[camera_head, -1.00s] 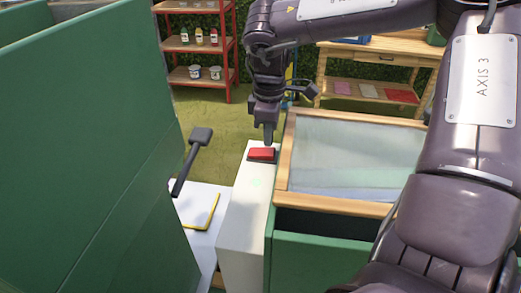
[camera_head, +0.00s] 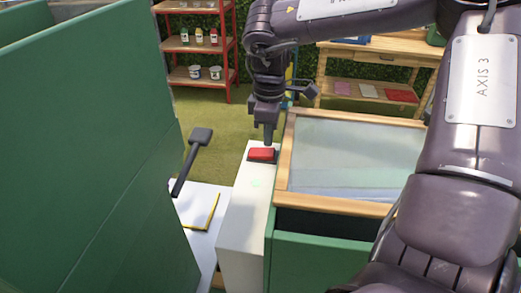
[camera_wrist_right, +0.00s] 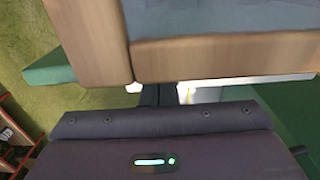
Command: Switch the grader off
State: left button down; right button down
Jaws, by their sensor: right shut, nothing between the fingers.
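A red button (camera_head: 261,154) in a dark frame sits on top of a white box-shaped housing (camera_head: 240,222), beside a wooden-framed glass lid. My right gripper (camera_head: 268,139) points straight down with its fingers shut and empty. Its fingertips are right at the far edge of the red button; I cannot tell if they touch it. In the right wrist view the shut fingers (camera_wrist_right: 158,95) show beside the wooden frame, and the button is hidden there. A small faint green mark shows on the housing below the button. My left gripper is not in view.
The wooden-framed glass lid (camera_head: 345,203) on a green box is close on the right. A large green panel (camera_head: 90,150) fills the left. A dark lever (camera_head: 193,160) stands between. A red shelf (camera_head: 197,45) and a wooden table (camera_head: 375,75) stand behind on grass.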

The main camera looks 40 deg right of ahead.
aim_at(268, 151)
jog(key=shift+f+b, duration=1.25)
jog(key=shift+f, duration=0.2)
dwell(0.9)
jog(key=shift+s+r, duration=0.1)
jog(key=shift+r, duration=0.05)
jog(key=shift+r+p, duration=0.8)
jog(key=shift+r, duration=0.05)
jog(key=shift+r+p, duration=1.65)
jog(key=shift+r, duration=0.9)
jog(key=shift+r, duration=0.1)
